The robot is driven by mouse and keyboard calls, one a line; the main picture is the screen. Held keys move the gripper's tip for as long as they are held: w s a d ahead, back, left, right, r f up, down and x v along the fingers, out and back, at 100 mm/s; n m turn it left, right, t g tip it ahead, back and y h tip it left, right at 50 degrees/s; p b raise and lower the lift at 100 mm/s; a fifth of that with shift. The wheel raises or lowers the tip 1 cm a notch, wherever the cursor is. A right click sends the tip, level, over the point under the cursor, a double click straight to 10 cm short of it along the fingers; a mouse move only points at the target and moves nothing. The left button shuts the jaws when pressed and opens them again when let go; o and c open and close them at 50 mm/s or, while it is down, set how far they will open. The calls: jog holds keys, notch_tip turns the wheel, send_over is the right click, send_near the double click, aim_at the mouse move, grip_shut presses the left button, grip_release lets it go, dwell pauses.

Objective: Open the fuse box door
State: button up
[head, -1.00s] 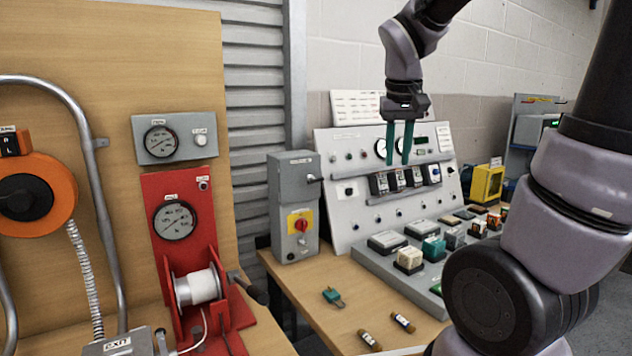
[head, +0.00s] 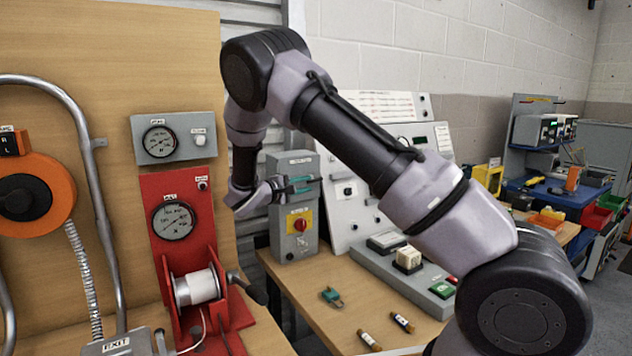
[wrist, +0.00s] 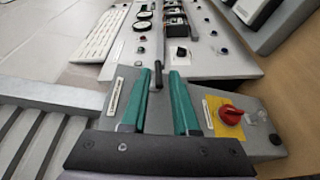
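The grey fuse box (head: 294,240) stands on the table against the shutter wall, with a red rotary switch (head: 299,224) on a yellow plate on its lower part. Its upper part is partly covered by my gripper (head: 306,184). In the wrist view the box's grey face (wrist: 128,108) lies beneath the two green fingers. The fingers are apart, with nothing clamped between them. A dark handle (wrist: 158,74) shows between the fingertips, nearer the left one. I cannot tell whether either finger touches it. The box's door looks shut.
A sloped control panel (head: 345,225) stands just right of the box. A green padlock (head: 332,296) and two fuses (head: 402,322) lie on the table in front. A red stand with a gauge (head: 174,221) and a cable spool is to the left.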

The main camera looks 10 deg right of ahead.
aim_at(313, 180)
jog(key=shift+n+t, duration=0.5)
jog(key=shift+t, duration=0.3)
jog(key=w+d, duration=0.1)
jog(key=w, duration=0.1)
jog(key=w+d, duration=0.2)
jog(key=w, duration=0.1)
jog(key=w+d+f, duration=0.1)
jog(key=w+d, duration=0.1)
jog(key=w, duration=0.1)
jog(key=shift+w+f, duration=0.1)
jog(key=shift+w, duration=0.1)
jog(key=shift+d, duration=0.1)
grip_shut()
dwell(0.6)
